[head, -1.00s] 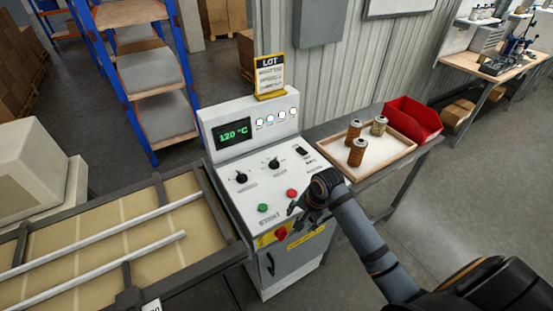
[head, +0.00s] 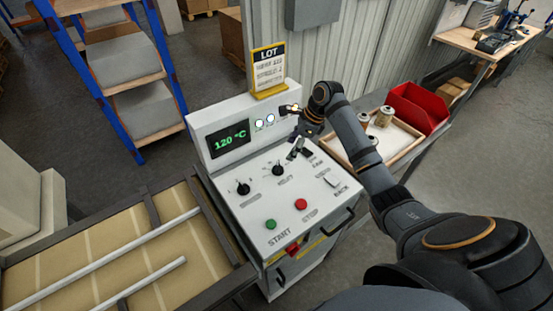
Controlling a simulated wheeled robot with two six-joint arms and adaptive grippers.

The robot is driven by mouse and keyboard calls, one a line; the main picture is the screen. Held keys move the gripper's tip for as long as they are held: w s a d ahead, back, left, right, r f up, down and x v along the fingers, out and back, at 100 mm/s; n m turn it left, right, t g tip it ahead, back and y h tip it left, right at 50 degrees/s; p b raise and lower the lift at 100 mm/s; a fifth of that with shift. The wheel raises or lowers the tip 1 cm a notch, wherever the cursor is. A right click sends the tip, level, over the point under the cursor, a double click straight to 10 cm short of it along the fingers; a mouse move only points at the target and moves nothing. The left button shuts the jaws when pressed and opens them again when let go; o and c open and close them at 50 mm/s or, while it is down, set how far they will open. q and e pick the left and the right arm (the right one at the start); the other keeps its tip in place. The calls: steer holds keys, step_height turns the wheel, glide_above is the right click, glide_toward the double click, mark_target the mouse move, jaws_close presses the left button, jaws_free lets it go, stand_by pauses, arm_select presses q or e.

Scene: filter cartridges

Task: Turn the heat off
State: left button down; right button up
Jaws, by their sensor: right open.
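A white control panel (head: 255,205) stands in the middle. Its display (head: 230,139) reads 120 °C in green. Two black knobs, a left one (head: 243,188) and a right one (head: 278,170), sit on its sloped face. A green START button (head: 271,224) and a red STOP button (head: 300,204) are below them. A light switch (head: 331,181) sits at the right. My right gripper (head: 295,132) is open and empty over the panel's upper right, covering part of the face there. I cannot tell whether it touches anything. I cannot read which control is for heat. My left gripper is not in view.
A yellow-framed LOT sign (head: 268,72) stands on top of the panel. A conveyor (head: 110,250) adjoins the left. A red knob (head: 292,249) is on the front.

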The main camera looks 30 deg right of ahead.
mark_target(279, 166)
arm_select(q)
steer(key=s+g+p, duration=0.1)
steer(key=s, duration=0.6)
arm_select(e)
steer(key=f, duration=0.1)
steer(key=a+f, duration=0.1)
steer(key=f, duration=0.1)
steer(key=shift+s+a+f, duration=0.15)
steer(key=shift+a+f, duration=0.2)
steer(key=shift+a, duration=0.05)
steer(key=x, duration=0.5)
steer(key=shift+w+f+p, duration=0.35)
steer(key=shift+w+p, duration=0.05)
steer(key=shift+w, duration=0.1)
steer(key=shift+f, duration=0.1)
steer(key=shift+s, duration=0.1)
steer(key=shift+c, duration=1.5)
steer(key=c, duration=0.9)
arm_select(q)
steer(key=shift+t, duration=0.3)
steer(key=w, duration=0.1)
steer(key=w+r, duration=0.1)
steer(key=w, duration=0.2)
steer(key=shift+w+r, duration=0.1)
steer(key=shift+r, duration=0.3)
arm_select(e)
steer(key=shift+o, duration=0.2)
